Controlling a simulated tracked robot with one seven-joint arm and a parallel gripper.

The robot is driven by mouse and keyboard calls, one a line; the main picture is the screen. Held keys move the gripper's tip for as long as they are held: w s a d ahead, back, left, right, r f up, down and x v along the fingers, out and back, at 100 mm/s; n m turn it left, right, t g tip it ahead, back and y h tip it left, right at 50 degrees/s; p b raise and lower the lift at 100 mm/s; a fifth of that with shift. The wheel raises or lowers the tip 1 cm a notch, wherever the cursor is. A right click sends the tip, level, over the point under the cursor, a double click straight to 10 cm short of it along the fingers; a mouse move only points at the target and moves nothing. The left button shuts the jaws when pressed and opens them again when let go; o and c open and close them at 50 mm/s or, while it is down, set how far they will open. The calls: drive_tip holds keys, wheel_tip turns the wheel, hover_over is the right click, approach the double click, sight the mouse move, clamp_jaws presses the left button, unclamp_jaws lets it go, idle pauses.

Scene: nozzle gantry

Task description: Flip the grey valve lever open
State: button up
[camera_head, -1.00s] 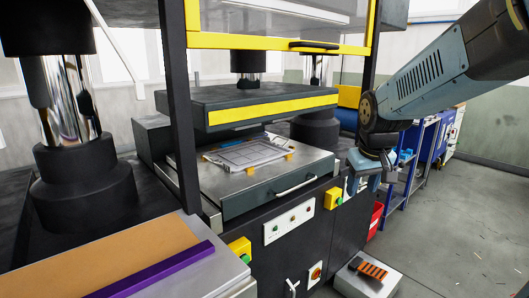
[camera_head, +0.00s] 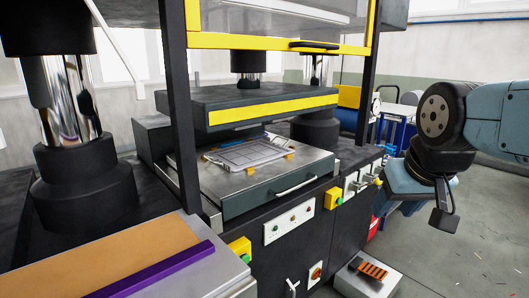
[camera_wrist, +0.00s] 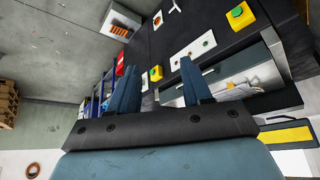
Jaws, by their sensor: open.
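A pale grey lever (camera_head: 292,287) sits low on the dark front of the press, left of a red-orange rotary switch (camera_head: 315,273). It also shows at the top edge of the wrist view (camera_wrist: 173,6). I cannot tell for sure that it is the valve lever, nor its exact setting. My gripper (camera_wrist: 158,65) is open and empty, with two blue fingers apart and pointing towards the press front. In the head view my gripper (camera_head: 402,188) is at the right, apart from the press, its fingers mostly hidden.
A white button panel (camera_head: 289,222) lies between two yellow boxes (camera_head: 240,249) (camera_head: 333,198). A drawer handle (camera_head: 296,184) sticks out above. Small pale panels (camera_head: 351,186) are at the right end of the front. A box with an orange top (camera_head: 368,271) stands on the floor. Open floor lies right.

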clamp_jaws()
idle(0.3)
idle(1.3)
